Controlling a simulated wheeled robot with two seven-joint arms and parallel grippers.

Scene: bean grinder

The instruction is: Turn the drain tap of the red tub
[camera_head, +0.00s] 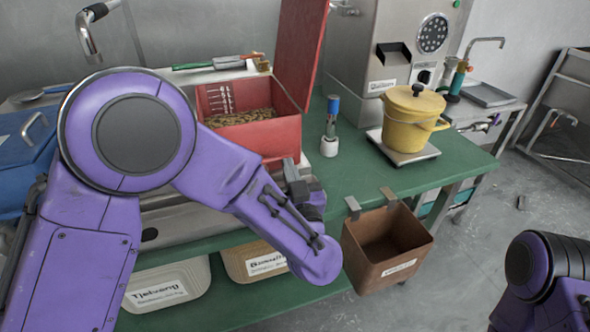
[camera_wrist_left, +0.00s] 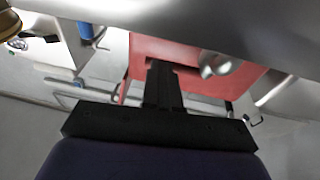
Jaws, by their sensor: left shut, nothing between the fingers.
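The red tub (camera_head: 275,138) stands on the green table in the head view, with its lid raised and brown beans or grounds inside. Its red side also shows in the left wrist view (camera_wrist_left: 150,48). A rounded silver fitting (camera_wrist_left: 214,65) is against that red side; it may be the drain tap, which my arm hides in the head view. My left gripper (camera_wrist_left: 162,68) is shut and empty, its fingers just left of the fitting in the wrist view. In the head view the gripper (camera_head: 293,172) is partly hidden by my wrist. Whether it touches the tub is unclear.
A brown bin (camera_head: 384,246) hangs on the table's front edge. A yellow pot (camera_head: 411,117) stands on a scale at right, and a blue-topped tool (camera_head: 333,115) stands beside the tub. Labelled containers (camera_head: 168,283) sit below. Green tabletop (camera_head: 355,170) is clear near the bin.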

